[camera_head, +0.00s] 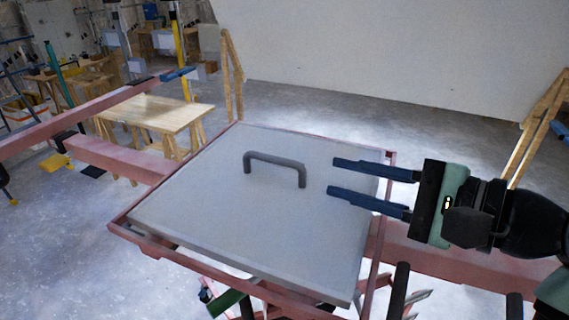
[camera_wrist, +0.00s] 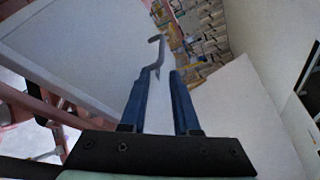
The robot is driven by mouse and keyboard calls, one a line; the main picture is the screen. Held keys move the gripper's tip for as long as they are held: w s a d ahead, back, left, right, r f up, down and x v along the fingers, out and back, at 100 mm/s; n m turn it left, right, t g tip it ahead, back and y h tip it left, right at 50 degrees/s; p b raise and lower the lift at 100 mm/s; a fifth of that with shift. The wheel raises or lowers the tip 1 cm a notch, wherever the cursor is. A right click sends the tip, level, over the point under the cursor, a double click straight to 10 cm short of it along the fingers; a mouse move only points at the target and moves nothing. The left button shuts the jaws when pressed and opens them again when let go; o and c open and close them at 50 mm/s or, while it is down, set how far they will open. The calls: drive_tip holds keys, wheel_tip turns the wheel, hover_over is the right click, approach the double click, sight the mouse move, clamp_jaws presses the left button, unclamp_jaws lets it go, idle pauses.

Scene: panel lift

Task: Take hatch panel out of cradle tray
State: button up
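The hatch panel (camera_head: 250,215) is a flat grey sheet with a dark bar handle (camera_head: 274,161) standing up from its top. It lies in the reddish cradle tray (camera_head: 165,253), whose frame shows along its edges. My gripper (camera_head: 331,177) is to the right of the handle, above the panel's right part, fingers pointing left toward the handle. Its two blue fingers are apart with nothing between them. In the wrist view, the handle (camera_wrist: 158,55) is seen ahead of the fingertips, and the panel (camera_wrist: 80,45) fills the left side. The gripper is apart from the handle.
Reddish beams (camera_head: 110,157) run past the tray on the left and right. A wooden table (camera_head: 157,114) stands behind left. A large pale wall panel (camera_head: 390,50) with wooden props stands at the back. Grey floor (camera_head: 330,108) between is clear.

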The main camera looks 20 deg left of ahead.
sight(281, 160)
drive_tip(key=x, duration=0.2)
drive_tip(key=p+x, duration=0.1)
drive_tip(key=x, duration=0.1)
drive_tip(key=p+x, duration=0.1)
drive_tip(key=x, duration=0.1)
drive_tip(key=shift+s+a, duration=0.2)
drive_tip(key=shift+a, duration=0.25)
drive_tip(key=shift+w+a, duration=0.15)
drive_tip(key=p+x, duration=0.2)
drive_tip(key=x, duration=0.1)
drive_tip(key=p+x, duration=0.1)
drive_tip(key=shift+w+a+r, duration=0.1)
drive_tip(key=shift+a+r, duration=0.1)
drive_tip(key=shift+a, duration=0.25)
drive_tip(key=shift+w+a+f, duration=0.15)
drive_tip(key=shift+a, duration=0.05)
clamp_jaws()
idle(0.3)
